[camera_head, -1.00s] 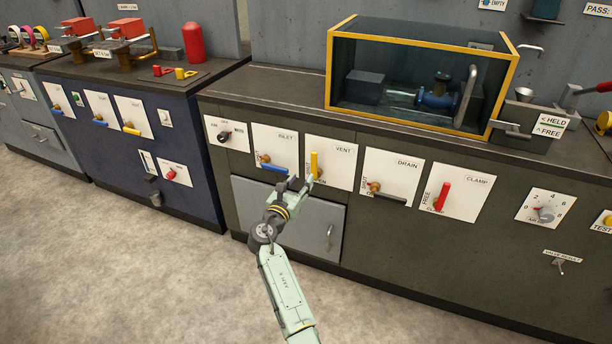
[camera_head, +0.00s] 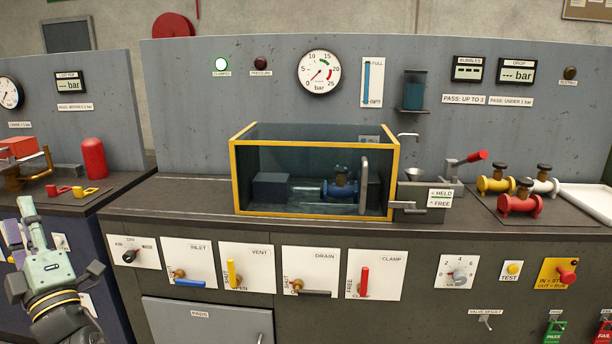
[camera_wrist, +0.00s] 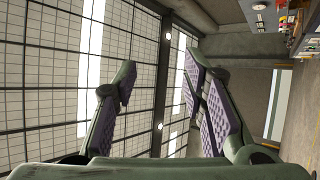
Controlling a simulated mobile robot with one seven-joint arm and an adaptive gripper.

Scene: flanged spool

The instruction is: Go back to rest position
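My gripper (camera_head: 22,218) is raised at the left edge of the head view, in front of the dark blue bench and apart from the panels. Its purple-padded fingers are spread and empty in the wrist view (camera_wrist: 160,88), which looks toward the gridded ceiling and wall. A blue flanged spool (camera_head: 341,188) sits inside the yellow-framed glass tank (camera_head: 234,172). Below it are the inlet handle (camera_head: 188,282), blue and level, the vent handle (camera_head: 232,274), yellow and upright, the drain handle (camera_head: 314,293), dark and level, and the clamp handle (camera_head: 364,281), red and upright.
Red, yellow and white flanged spools (camera_head: 519,200) stand on the bench to the right, beside a white tray (camera_head: 588,202). A red cylinder (camera_head: 94,158) stands on the left bench. The gauge (camera_head: 319,72) reads near zero.

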